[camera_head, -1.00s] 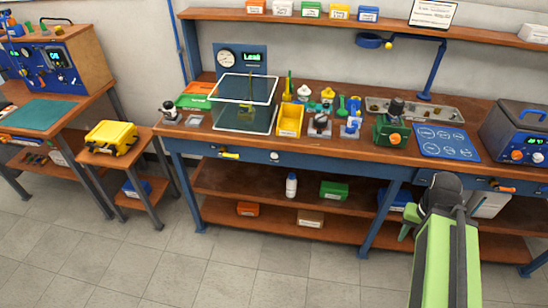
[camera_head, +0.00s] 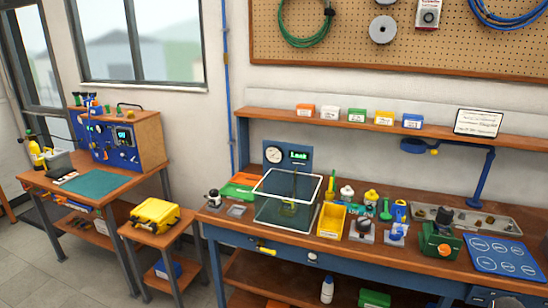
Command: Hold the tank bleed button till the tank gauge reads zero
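No part of my gripper shows in the camera_head view now. A blue panel (camera_head: 299,150) stands at the back of the main bench with a round white dial gauge (camera_head: 274,155) and a lit green display that seems to read "Leak". A clear open-topped tank (camera_head: 286,222) stands in front of it. Another blue panel (camera_head: 128,155) on the left bench carries a lit display and small controls. I cannot tell which gauge is the tank gauge, and no needle is readable. A round pale knob (camera_head: 312,256) and a yellow lever (camera_head: 266,250) sit on the main bench's front; no bleed button is identifiable.
A yellow case (camera_head: 155,215) sits on a small table between the benches. Open floor shows at lower left.

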